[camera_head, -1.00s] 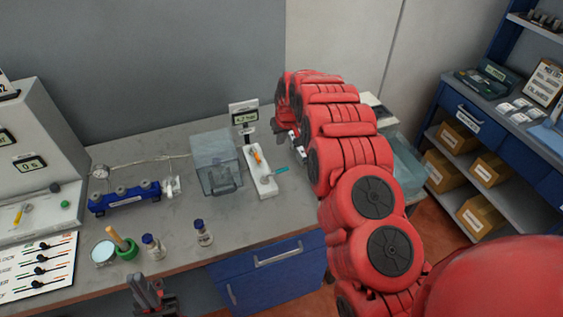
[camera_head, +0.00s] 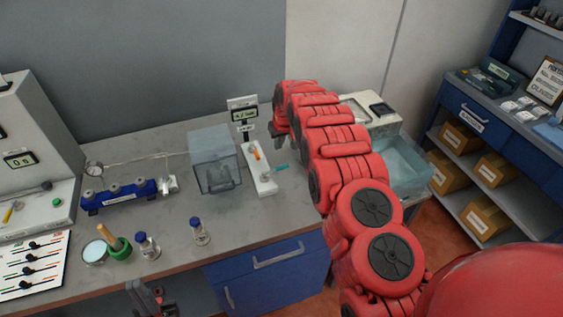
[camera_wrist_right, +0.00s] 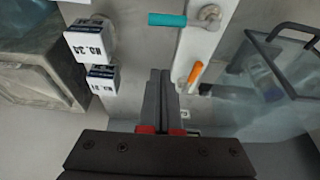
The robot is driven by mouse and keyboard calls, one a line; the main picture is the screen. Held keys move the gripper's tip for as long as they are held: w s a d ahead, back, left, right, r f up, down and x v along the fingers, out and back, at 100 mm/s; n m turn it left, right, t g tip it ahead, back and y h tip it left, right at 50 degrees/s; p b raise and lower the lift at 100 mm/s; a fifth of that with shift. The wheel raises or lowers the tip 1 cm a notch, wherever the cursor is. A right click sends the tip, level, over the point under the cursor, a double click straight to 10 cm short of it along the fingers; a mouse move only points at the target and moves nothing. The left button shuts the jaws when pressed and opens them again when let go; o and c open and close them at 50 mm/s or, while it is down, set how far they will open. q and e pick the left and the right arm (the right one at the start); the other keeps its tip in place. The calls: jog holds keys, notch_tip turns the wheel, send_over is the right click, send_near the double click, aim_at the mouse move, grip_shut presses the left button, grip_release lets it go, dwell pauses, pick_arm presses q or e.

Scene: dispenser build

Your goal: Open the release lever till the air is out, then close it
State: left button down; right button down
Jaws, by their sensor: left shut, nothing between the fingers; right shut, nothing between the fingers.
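A narrow white panel (camera_head: 262,180) stands on the bench with an orange-handled lever (camera_head: 256,153) and a teal-handled lever (camera_head: 281,168). I cannot tell by label which one is the release lever. In the right wrist view the teal handle (camera_wrist_right: 167,19) points left from its round pivot, and the orange handle (camera_wrist_right: 195,72) lies tilted along the panel. My right gripper (camera_wrist_right: 162,82) is shut and empty, its tips left of the orange handle and below the teal one. In the head view its fingers are not clear. My left gripper (camera_head: 150,295) is shut and empty at the bench's front edge.
A clear lidded box (camera_head: 215,160) stands just left of the panel. A small display (camera_head: 243,110) stands behind it, its digits unclear. A bluish clear bin (camera_head: 405,165) stands right.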

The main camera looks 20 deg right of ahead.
aim_at(276, 169)
jog(key=b+x, duration=0.5)
jog(key=b, duration=0.2)
jog(key=shift+s, duration=0.1)
jog(key=shift+s+d+p, duration=0.15)
jog(key=shift+s+p, duration=1.75)
jog(key=shift+p, duration=2.05)
jog(key=shift+f, duration=0.1)
